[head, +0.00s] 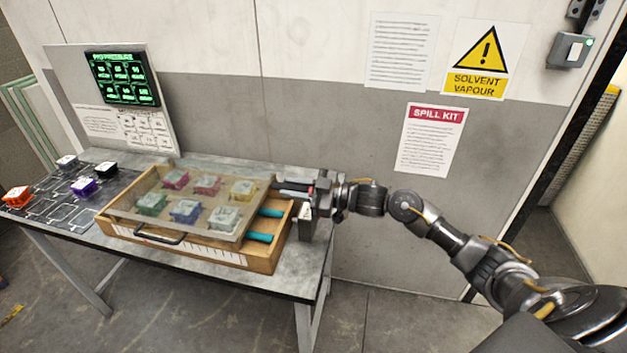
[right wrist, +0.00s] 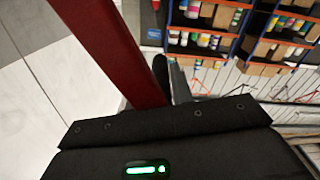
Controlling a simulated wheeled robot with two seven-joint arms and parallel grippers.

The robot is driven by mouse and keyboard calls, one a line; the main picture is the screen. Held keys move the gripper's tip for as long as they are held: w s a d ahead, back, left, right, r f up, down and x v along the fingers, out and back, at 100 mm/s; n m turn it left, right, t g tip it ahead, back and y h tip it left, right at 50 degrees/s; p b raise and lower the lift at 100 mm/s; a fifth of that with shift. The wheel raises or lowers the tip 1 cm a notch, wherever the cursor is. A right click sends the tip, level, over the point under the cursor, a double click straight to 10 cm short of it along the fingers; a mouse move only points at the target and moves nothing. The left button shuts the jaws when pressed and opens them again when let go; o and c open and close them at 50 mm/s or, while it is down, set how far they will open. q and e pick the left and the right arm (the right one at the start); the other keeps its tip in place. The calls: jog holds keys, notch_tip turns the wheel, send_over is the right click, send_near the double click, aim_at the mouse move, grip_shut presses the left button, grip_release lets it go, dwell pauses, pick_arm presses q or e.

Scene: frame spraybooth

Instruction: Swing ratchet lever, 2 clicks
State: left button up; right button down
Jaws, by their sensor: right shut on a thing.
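My right gripper (head: 303,193) reaches in from the right at the table's right end, beside the wooden box. In the right wrist view a dark red bar (right wrist: 112,45) runs from the upper left down to the gripper's black body; it looks like the ratchet lever. The gripper is shut on it, though the fingertips are mostly hidden. My left gripper is not in view.
A wooden box (head: 190,247) with a clear lid, a black handle (head: 158,236) and several coloured blocks stands left of the gripper. Teal cylinders (head: 259,237) show at its right side. Several blocks stand on a dark mat (head: 50,206) at left. The table's front right corner is bare.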

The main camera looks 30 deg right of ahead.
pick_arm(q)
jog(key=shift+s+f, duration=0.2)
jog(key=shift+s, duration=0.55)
pick_arm(e)
jog(key=shift+s+a+f, duration=0.8)
jog(key=shift+s, duration=0.1)
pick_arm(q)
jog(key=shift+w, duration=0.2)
pick_arm(e)
jog(key=c, duration=1.3)
grip_release()
jog(key=shift+w, duration=0.1)
pick_arm(q)
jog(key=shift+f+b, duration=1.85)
jog(key=shift+b, duration=0.1)
pick_arm(e)
jog(key=v, duration=1)
jog(key=shift+s+d, duration=0.2)
jog(key=shift+d, duration=0.2)
